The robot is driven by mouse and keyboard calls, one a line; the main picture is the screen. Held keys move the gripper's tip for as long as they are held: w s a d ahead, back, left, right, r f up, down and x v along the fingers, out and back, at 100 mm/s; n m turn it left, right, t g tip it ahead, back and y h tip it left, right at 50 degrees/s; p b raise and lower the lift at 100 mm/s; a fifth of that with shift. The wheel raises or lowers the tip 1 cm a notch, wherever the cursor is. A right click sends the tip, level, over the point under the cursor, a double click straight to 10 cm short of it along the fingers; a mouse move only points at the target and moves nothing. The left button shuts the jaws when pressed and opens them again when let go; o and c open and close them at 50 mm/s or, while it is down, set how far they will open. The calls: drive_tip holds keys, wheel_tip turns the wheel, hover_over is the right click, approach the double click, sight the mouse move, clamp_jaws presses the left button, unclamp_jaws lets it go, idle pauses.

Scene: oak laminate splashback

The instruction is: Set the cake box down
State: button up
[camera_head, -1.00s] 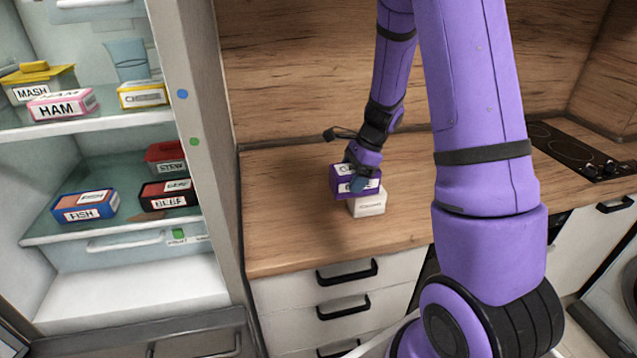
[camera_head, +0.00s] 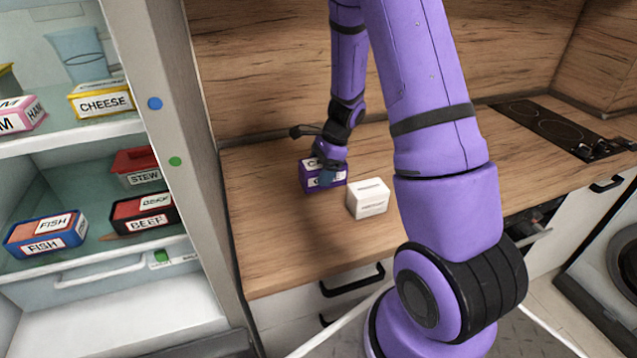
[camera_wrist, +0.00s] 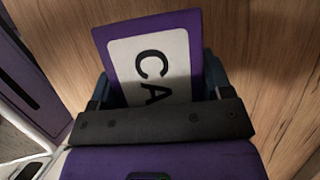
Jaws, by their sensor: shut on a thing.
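The purple cake box (camera_head: 309,177) is on or just above the wooden worktop (camera_head: 270,235) in the head view, left of a white box. I cannot tell for sure whether its base touches the wood. My gripper (camera_head: 328,172) is shut on it from above, with the fingers on its two sides. In the wrist view the cake box (camera_wrist: 188,35) fills the space between the fingers, and its white label shows the letters "CA". The rest of its label is hidden by my gripper (camera_wrist: 160,92).
The white box (camera_head: 368,199) stands close to the right of the cake box. An open fridge (camera_head: 185,250) with labelled food boxes is at the left. The hob (camera_head: 550,125) is at the far right. The worktop's front left is clear.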

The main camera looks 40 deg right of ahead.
drive_tip(key=shift+f, duration=2.35)
drive_tip(key=shift+f, duration=0.15)
drive_tip(key=o, duration=1.1)
